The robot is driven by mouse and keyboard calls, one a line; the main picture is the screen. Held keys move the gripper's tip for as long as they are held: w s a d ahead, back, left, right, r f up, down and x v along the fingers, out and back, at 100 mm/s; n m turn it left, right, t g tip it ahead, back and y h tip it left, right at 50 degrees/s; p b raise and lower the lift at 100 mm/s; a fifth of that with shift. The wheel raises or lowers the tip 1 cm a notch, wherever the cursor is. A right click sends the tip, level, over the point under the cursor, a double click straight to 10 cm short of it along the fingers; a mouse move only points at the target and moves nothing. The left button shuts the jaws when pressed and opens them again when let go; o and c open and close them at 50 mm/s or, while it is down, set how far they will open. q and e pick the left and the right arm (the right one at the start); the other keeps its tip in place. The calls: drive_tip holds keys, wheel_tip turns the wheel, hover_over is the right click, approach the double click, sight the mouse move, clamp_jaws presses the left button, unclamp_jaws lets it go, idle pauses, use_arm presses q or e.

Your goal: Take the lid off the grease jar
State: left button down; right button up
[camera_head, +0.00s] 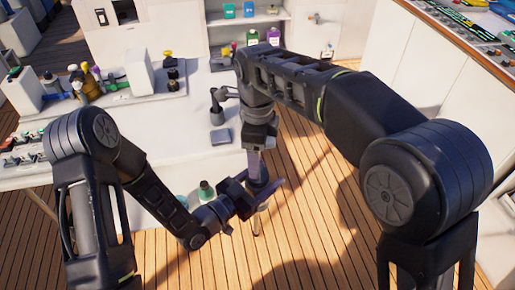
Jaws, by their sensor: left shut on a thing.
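My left gripper (262,194) reaches in from the left, low in the middle of the view, in front of the white bench. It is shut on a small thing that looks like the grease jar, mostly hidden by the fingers. The lid cannot be made out clearly. My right gripper (256,166) points down from above, right over the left gripper and close to it. Whether its fingers are open or touch the lid cannot be told.
The white bench (222,165) stands behind my grippers. A green-topped bottle (206,190) stands left of them. Bottles and tools crowd the bench's left part. A white cabinet (425,70) stands at the right. Wooden deck (325,215) shows below.

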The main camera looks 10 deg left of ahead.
sight(258, 190)
wheel_tip(258, 190, down, 6)
drive_tip(key=shift+r, duration=0.1)
idle(0.4)
